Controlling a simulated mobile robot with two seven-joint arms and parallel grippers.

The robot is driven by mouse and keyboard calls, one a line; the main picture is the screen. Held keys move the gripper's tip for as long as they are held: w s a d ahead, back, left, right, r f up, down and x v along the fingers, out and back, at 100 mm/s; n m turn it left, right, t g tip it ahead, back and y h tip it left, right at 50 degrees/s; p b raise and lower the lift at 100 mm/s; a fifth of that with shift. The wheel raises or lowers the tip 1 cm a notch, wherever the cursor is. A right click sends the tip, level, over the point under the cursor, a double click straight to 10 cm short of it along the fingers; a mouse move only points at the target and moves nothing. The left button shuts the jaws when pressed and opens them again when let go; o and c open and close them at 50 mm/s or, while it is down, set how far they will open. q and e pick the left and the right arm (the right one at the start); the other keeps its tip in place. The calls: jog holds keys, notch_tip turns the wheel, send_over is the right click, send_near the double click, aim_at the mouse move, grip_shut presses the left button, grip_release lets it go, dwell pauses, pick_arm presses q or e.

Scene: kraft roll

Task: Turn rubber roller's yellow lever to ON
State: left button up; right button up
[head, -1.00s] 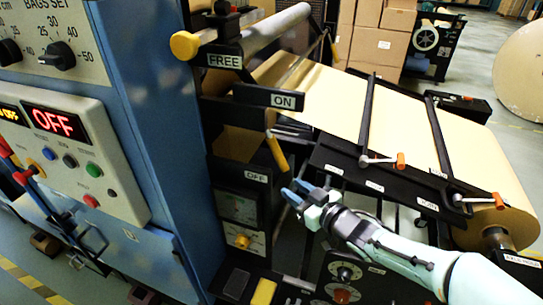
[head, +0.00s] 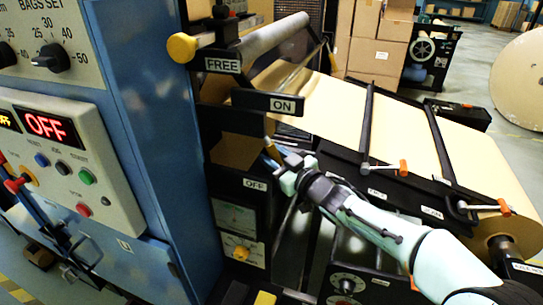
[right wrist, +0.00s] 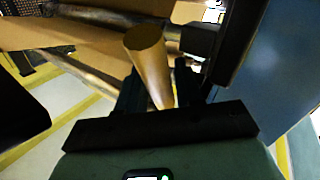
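The rubber roller's yellow lever (head: 271,148) hangs tilted below the ON plate (head: 286,104) and above the OFF label (head: 255,184) on the black machine frame. My right gripper (head: 284,163) is at the lever, reaching in from the right, and hides part of it. In the right wrist view the lever (right wrist: 149,62) stands between my two dark fingers, its round end beyond the fingertips. The fingers are apart around it; firm contact is not visible. The rubber roller (head: 275,38) runs above, near the FREE plate (head: 222,64). My left gripper is not in view.
A blue cabinet (head: 150,120) with a control panel showing a red OFF display (head: 47,126) stands close on the left. Kraft paper (head: 330,105) slopes to the right past small orange-tipped levers. Cardboard boxes (head: 380,40) stand behind.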

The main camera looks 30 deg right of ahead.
jog(key=shift+w, duration=0.55)
grip_shut()
jog(key=shift+a, duration=0.1)
